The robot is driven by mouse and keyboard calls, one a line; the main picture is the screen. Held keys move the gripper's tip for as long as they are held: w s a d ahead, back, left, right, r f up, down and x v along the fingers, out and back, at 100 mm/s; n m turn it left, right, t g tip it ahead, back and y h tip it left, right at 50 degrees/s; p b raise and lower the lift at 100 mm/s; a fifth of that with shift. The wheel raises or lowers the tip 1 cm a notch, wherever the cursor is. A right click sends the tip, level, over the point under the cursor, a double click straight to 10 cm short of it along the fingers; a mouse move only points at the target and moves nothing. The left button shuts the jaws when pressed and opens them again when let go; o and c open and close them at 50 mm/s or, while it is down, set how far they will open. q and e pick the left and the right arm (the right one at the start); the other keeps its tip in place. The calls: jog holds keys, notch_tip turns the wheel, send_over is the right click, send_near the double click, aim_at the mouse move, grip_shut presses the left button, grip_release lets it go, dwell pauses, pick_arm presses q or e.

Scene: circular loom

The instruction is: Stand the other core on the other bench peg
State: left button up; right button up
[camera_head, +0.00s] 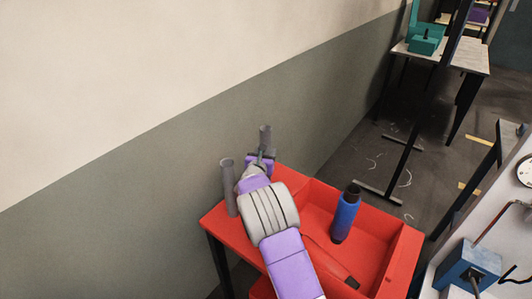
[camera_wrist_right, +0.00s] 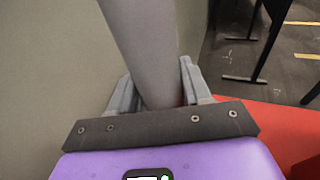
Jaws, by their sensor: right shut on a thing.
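One grey tubular core (camera_head: 265,138) rises from the jaws of my right gripper (camera_head: 261,160), near the back edge of the red bench (camera_head: 218,222). In the right wrist view the same core (camera_wrist_right: 145,45) stands between the two grey fingers of my right gripper (camera_wrist_right: 158,92), which is shut on it. A second grey core (camera_head: 228,188) stands upright at the bench's left corner, apart from the gripper. The pegs are hidden, so I cannot tell whether the held core is over one. My left gripper is not in view.
A grey wall (camera_head: 130,215) rises close behind the bench. A table (camera_head: 455,56) with teal items stands at the far right.

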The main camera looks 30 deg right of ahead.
jog(key=shift+f, duration=0.2)
jog(key=shift+f, duration=0.15)
jog(key=o, duration=1.3)
jog(key=shift+b, duration=0.3)
jog(key=shift+c, duration=0.2)
jog(key=shift+s, duration=0.1)
jog(key=p+v, duration=0.1)
jog(key=v, duration=0.6)
jog(key=shift+a+p, duration=0.2)
jog(key=shift+p, duration=0.2)
